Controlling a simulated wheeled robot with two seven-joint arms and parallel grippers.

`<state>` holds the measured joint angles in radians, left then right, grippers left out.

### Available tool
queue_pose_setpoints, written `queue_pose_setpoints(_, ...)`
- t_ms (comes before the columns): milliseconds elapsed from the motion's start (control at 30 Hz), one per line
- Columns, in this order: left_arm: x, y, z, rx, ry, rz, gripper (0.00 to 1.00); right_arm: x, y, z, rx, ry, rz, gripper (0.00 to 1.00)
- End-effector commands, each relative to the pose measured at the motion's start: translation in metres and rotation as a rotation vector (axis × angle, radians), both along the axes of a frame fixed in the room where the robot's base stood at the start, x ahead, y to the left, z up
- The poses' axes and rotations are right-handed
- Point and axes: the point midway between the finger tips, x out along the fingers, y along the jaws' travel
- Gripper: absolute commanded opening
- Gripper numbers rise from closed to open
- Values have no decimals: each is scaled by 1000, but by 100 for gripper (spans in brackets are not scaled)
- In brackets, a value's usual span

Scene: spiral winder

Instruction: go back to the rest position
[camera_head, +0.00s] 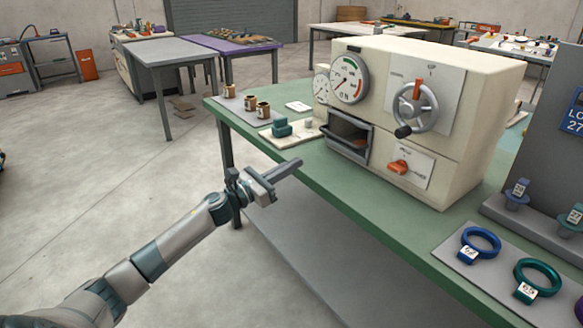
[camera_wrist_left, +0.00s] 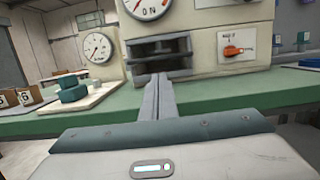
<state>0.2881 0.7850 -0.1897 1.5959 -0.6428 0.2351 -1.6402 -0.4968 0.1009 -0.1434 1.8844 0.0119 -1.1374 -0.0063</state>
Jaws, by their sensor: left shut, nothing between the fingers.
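My left gripper (camera_head: 287,170) reaches in from the lower left in the head view. Its fingers are together and hold nothing, in the air at the front edge of the green bench (camera_head: 384,238). In the left wrist view the shut fingers (camera_wrist_left: 158,98) point at the cream machine (camera_head: 428,120). The machine's open dark slot (camera_head: 347,141) lies beyond the fingertips, with a gap in between. The machine carries round gauges, a grey handwheel (camera_head: 416,107) and an orange knob (camera_head: 398,167). My right gripper is not in view.
A teal block (camera_head: 282,128) on a white board and several small brown-and-white jars (camera_head: 263,110) stand left of the machine. A blue ring (camera_head: 481,242) and a green ring (camera_head: 537,277) lie at the right. The floor left of the bench is clear.

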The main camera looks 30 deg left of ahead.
Motion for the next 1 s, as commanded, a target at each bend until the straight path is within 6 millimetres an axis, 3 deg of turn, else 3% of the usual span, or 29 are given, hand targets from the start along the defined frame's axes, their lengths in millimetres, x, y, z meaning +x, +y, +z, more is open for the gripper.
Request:
queue_pose_setpoints(500,0,0,-1,-3,2,0,0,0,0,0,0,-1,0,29)
queue_pose_setpoints(633,0,-1,-12,-52,33,5,0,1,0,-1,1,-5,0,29)
queue_pose_setpoints(733,-1,-1,-35,-155,95,14,0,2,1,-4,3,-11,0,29)
queue_pose_setpoints(833,-6,-4,-72,-322,192,35,0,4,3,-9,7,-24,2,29)
queue_pose_setpoints(1000,-27,-12,-163,-711,408,108,0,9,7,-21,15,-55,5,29)
